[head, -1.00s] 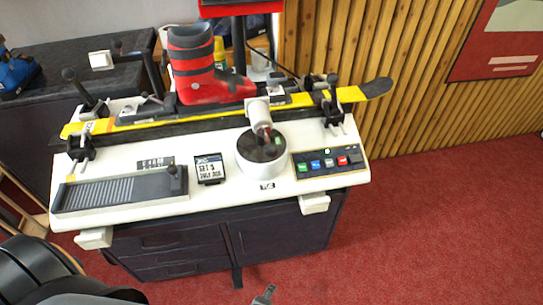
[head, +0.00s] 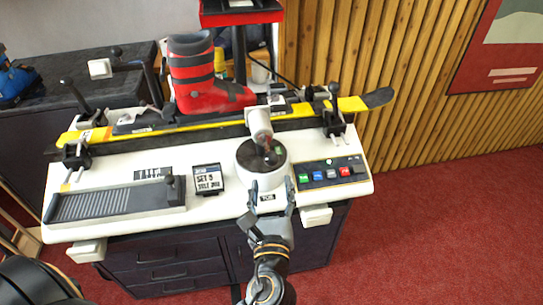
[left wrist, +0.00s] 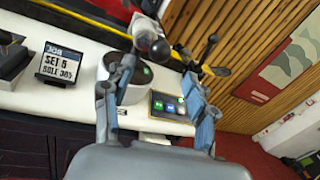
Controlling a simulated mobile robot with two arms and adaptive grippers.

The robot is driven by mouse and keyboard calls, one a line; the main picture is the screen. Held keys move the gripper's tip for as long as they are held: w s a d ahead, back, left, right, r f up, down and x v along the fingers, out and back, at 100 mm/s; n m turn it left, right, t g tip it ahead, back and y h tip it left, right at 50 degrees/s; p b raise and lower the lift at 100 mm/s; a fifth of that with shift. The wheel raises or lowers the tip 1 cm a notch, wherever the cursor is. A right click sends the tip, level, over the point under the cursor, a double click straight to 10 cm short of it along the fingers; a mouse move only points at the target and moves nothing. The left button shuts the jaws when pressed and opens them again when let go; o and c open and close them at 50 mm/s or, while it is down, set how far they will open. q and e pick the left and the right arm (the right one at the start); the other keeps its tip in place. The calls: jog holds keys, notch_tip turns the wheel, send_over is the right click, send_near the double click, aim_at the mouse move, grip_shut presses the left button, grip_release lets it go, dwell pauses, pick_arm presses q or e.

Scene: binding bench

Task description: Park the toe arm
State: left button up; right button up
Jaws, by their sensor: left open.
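In the left wrist view the white arm (left wrist: 144,30) ends near a dark ball, and the drum (left wrist: 133,95) is partly hidden by a finger. My left gripper (head: 271,187) is open at the drum's front side, its fingers pointing towards it. In the left wrist view the open fingers (left wrist: 158,70) have no object gripped; whether one touches the drum I cannot tell. My right gripper is not seen.
A button panel (head: 330,172) is right of the drum. A small display (head: 208,180) and a grey ribbed tray (head: 110,203) are left. Red floor lies open at right.

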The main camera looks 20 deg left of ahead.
aim_at(272, 165)
pick_arm(q)
jog(key=p+x, duration=0.1)
jog(key=x, duration=0.8)
jog(key=shift+w+a+p, duration=0.1)
jog(key=shift+w+p, duration=0.15)
jog(key=shift+p, duration=0.05)
grip_shut()
